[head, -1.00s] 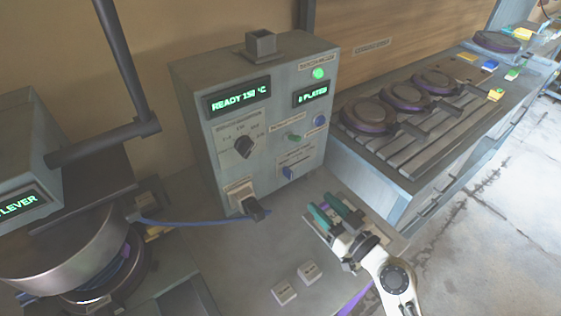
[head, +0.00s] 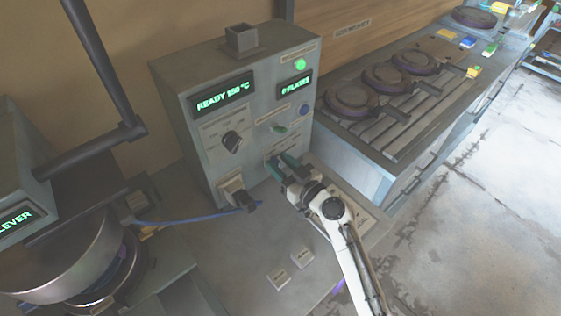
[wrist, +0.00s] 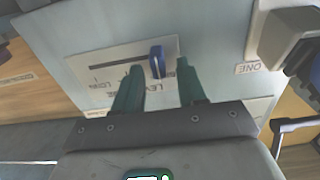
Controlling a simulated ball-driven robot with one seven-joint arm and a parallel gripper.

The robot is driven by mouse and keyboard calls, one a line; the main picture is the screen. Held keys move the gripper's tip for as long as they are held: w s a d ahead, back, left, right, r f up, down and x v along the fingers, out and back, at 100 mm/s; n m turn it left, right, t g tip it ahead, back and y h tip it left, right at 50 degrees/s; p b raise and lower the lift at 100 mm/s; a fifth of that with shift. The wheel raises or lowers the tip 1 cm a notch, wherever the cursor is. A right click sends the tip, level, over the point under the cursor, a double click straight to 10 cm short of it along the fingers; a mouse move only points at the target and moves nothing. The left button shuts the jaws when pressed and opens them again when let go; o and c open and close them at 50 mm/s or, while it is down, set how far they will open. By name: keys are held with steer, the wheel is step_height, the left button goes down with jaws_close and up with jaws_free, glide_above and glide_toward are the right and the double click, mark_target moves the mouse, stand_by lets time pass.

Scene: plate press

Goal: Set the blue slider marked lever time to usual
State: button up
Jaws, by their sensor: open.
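The blue slider (wrist: 157,62) shows in the wrist view as an upright knob near one end of a thin dark slot. Its label plate (wrist: 85,66) has marks and upside-down words, only partly readable. My gripper (wrist: 160,66) is open, with one green finger on each side of the slider and a gap visible on both sides. In the head view my gripper (head: 281,163) is at the lower right of the grey control box (head: 178,120) and hides the slider.
Above the gripper on the box are a green knob (head: 280,129) and a blue button (head: 304,110). A dark dial (head: 232,141) and a plug (head: 240,198) with a blue cable are to the left. Two small labelled blocks (head: 278,279) lie on the bench.

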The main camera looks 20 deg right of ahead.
jaws_close()
stand_by(0.4)
stand_by(0.4)
